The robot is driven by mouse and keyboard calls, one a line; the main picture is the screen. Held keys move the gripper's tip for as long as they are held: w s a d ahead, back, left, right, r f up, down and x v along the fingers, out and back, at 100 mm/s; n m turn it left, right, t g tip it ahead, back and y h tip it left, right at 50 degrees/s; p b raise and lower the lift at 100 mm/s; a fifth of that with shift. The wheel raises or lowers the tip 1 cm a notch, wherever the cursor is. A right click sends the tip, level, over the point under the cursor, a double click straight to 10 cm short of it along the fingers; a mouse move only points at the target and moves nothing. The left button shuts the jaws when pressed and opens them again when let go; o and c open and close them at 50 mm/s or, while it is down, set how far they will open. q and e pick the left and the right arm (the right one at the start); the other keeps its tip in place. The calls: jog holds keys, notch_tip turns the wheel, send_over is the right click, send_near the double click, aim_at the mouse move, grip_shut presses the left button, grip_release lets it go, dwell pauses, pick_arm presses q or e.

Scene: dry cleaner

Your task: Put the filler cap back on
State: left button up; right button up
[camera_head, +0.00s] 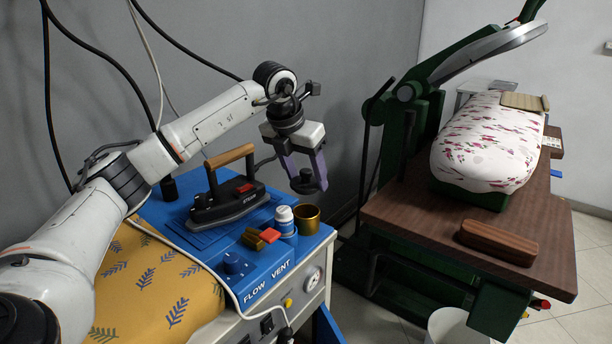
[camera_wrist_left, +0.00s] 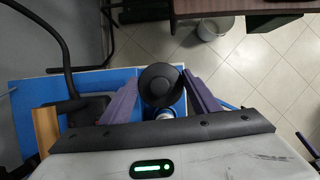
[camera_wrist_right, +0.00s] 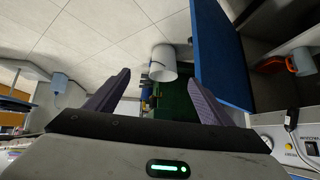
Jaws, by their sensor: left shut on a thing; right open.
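The filler cap is a round black knobbed cap (camera_head: 309,181); it also shows from above in the left wrist view (camera_wrist_left: 160,84). My left gripper (camera_head: 306,172) is shut on it and holds it in the air. Below the cap, a brass-coloured open cylinder (camera_head: 307,218), apparently the filler neck, stands at the right back corner of the blue station top (camera_head: 205,235). The cap is apart from it. In the left wrist view the cap hides what is beneath. My right gripper (camera_wrist_right: 160,80) is open and empty, away from the station, out of the head view.
A steam iron (camera_head: 228,203) with a wooden handle stands left of the brass cylinder. A green press with a floral-covered buck (camera_head: 490,140) stands at right.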

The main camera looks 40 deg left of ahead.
aim_at(306, 194)
pick_arm(q)
notch_tip(306, 194, down, 4)
jog(key=b, duration=0.3)
jog(key=shift+r, duration=0.1)
jog(key=shift+f, duration=0.25)
jog(key=shift+f+b, duration=0.5)
jog(key=shift+f, duration=0.15)
pick_arm(e)
jog(key=f, duration=0.2)
jog(key=a, duration=0.1)
jog(key=shift+w+f, duration=0.25)
jog(key=shift+f, duration=0.15)
jog(key=shift+s+d, duration=0.15)
pick_arm(q)
jog(key=shift+w+r+p, duration=0.1)
jog(key=shift+p, duration=0.5)
pick_arm(e)
jog(key=shift+w+r, duration=0.2)
jog(key=shift+r, duration=0.35)
pick_arm(q)
jog(key=shift+f, duration=0.2)
pick_arm(e)
jog(key=shift+s, duration=0.25)
pick_arm(q)
jog(key=shift+p, duration=0.35)
pick_arm(e)
jog(key=shift+r, duration=0.3)
jog(key=shift+w, duration=0.2)
